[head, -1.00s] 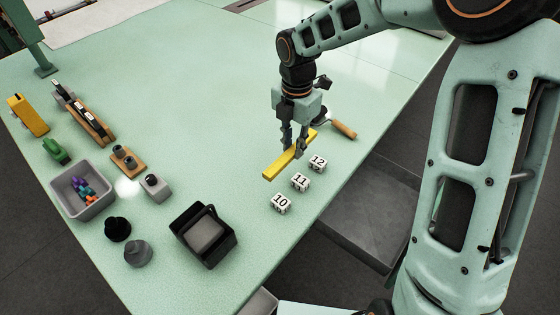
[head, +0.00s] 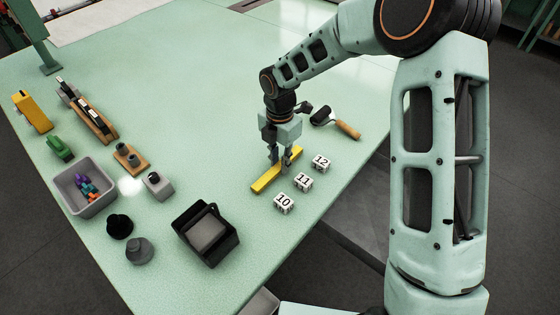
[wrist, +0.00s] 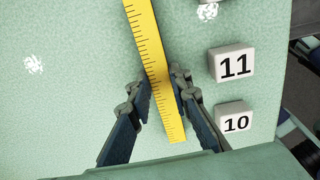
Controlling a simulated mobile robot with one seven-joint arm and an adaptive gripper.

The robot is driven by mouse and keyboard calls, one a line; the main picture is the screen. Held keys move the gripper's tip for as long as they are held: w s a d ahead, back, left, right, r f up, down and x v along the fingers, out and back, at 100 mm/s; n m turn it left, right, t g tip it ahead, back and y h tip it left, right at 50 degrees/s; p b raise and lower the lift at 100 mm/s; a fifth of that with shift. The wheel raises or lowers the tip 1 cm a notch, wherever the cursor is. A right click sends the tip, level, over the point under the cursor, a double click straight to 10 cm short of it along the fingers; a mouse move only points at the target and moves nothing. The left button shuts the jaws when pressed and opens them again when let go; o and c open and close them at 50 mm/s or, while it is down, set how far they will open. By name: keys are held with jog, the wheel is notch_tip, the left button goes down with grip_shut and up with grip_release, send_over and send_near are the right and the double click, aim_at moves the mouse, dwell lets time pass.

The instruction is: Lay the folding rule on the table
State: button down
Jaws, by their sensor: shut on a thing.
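The folding rule (head: 266,182) is a yellow bar with black tick marks along one edge, as the wrist view shows (wrist: 148,45). It lies level, slantwise, at or just above the green table (head: 190,130); I cannot tell whether it touches. My gripper (head: 281,162) points down and is shut on the rule, with one finger on each side of it. In the wrist view the fingertips (wrist: 160,88) flank the rule near its lower end. The far end runs out of that view.
White number blocks 10 (head: 284,203), 11 (head: 303,181) and 12 (head: 320,162) stand just right of the rule. A roller (head: 345,128) lies behind them. A black bin (head: 207,238) and a grey bin (head: 82,190) stand left. The table's middle is clear.

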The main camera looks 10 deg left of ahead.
aim_at(280, 165)
jog(key=shift+f, duration=0.2)
jog(key=c, duration=1.8)
grip_release()
jog(key=shift+o, duration=0.2)
notch_tip(280, 165, up, 12)
jog(key=shift+r+p, duration=0.2)
jog(key=shift+p, duration=0.2)
